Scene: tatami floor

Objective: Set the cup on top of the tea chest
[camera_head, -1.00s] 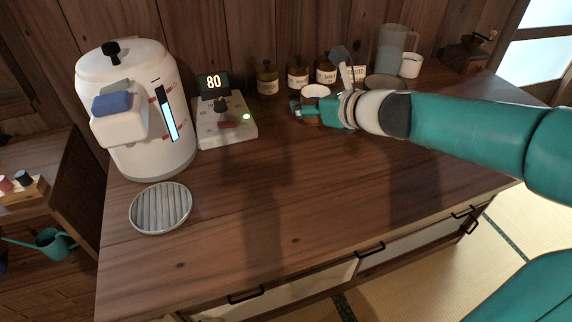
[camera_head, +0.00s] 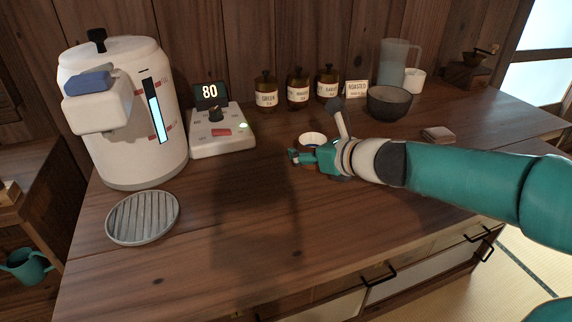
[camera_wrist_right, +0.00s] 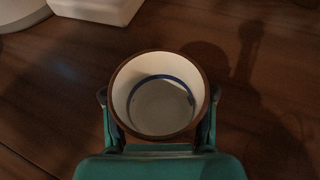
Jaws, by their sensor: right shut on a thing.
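The cup (camera_head: 312,136) has a brown outside and a white inside with a blue ring. My right gripper (camera_head: 307,156) is shut on it over the middle of the counter, and the cup is upright. In the right wrist view the cup (camera_wrist_right: 158,96) sits between the two fingers, its opening facing the camera and empty. I cannot tell how high it is above the counter. I cannot make out which wooden piece is the tea chest. My left gripper is not in view.
The wooden counter (camera_head: 230,255) is clear at front. A white boiler (camera_head: 112,130), round drip tray (camera_head: 142,217) and scale-like unit (camera_head: 222,140) stand left. Jars (camera_head: 298,88), a dark bowl (camera_head: 390,102), pitcher (camera_head: 392,62), white mug (camera_head: 415,78) and grinder (camera_head: 475,68) stand behind. Coasters (camera_head: 438,134) lie right.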

